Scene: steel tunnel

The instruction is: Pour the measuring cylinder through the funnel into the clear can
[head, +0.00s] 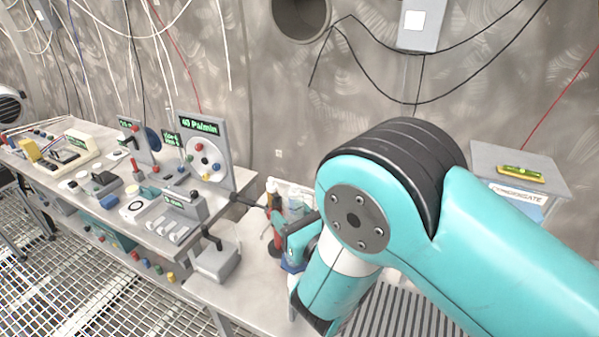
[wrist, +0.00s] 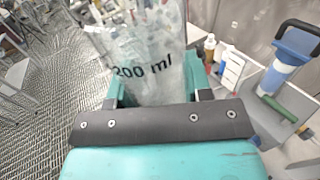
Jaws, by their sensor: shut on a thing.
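In the wrist view a clear cylinder (wrist: 140,52) marked in ml fills the space between the two teal fingers of my gripper (wrist: 155,85). My gripper is shut on it; its far end runs out of the top of the picture. I take it to be the measuring cylinder. In the head view my arm covers most of the work area, and the cylinder cannot be made out there. I cannot pick out the funnel or the clear can in either view.
A control bench (head: 125,185) with dials and knobs stands at left in the head view. Red and white bottles (head: 275,205) stand beside my arm. A box with a green level (head: 519,173) is at right. The wrist view shows a blue cylinder (wrist: 290,55) at right.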

